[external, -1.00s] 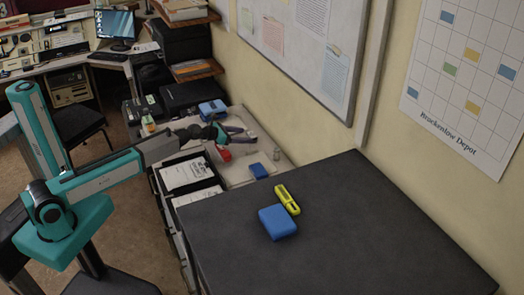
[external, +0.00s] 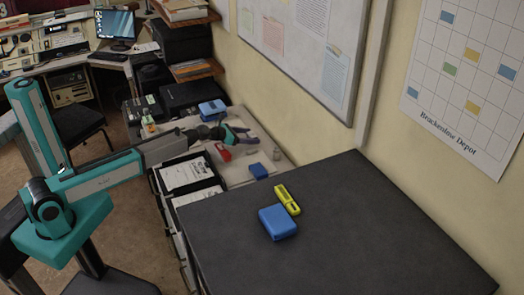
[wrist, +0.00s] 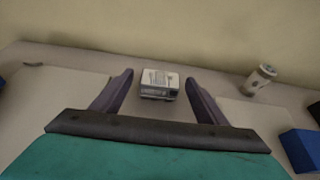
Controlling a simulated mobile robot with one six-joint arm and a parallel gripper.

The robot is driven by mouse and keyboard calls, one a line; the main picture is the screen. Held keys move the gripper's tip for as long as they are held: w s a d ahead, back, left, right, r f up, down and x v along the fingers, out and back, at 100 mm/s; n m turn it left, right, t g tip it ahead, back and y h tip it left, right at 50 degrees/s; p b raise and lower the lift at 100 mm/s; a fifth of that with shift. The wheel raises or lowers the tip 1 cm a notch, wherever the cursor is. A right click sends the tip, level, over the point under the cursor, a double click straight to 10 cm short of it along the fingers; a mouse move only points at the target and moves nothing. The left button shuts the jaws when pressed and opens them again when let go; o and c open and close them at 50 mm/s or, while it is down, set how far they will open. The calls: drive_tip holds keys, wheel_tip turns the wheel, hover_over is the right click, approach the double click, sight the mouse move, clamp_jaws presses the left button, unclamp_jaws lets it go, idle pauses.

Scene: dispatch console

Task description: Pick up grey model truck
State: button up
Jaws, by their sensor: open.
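A small boxy grey-white thing (wrist: 160,83) with dark lower edges, which looks like the grey model truck, lies on the pale counter in the wrist view. It sits centred just ahead of my gripper (wrist: 158,84), whose two purple fingers are open, one to each side. They do not appear to touch it. In the external view my gripper (external: 243,134) is over the far counter near the wall. A small grey shape (external: 250,141) shows beside the fingers there, too small to make out.
A red thing (external: 223,152) lies below my gripper. A jar (external: 277,155) and a blue block (external: 258,171) are to the right; the jar (wrist: 260,79) and block (wrist: 300,150) also show in the wrist view. The wall rises close behind the counter.

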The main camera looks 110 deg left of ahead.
sight(252, 134)
drive_tip(key=shift+x, duration=0.8)
drive_tip(key=c, duration=1.1)
drive_tip(key=shift+c, duration=0.2)
drive_tip(key=shift+r+b, duration=0.4)
drive_tip(key=shift+r, duration=4.6)
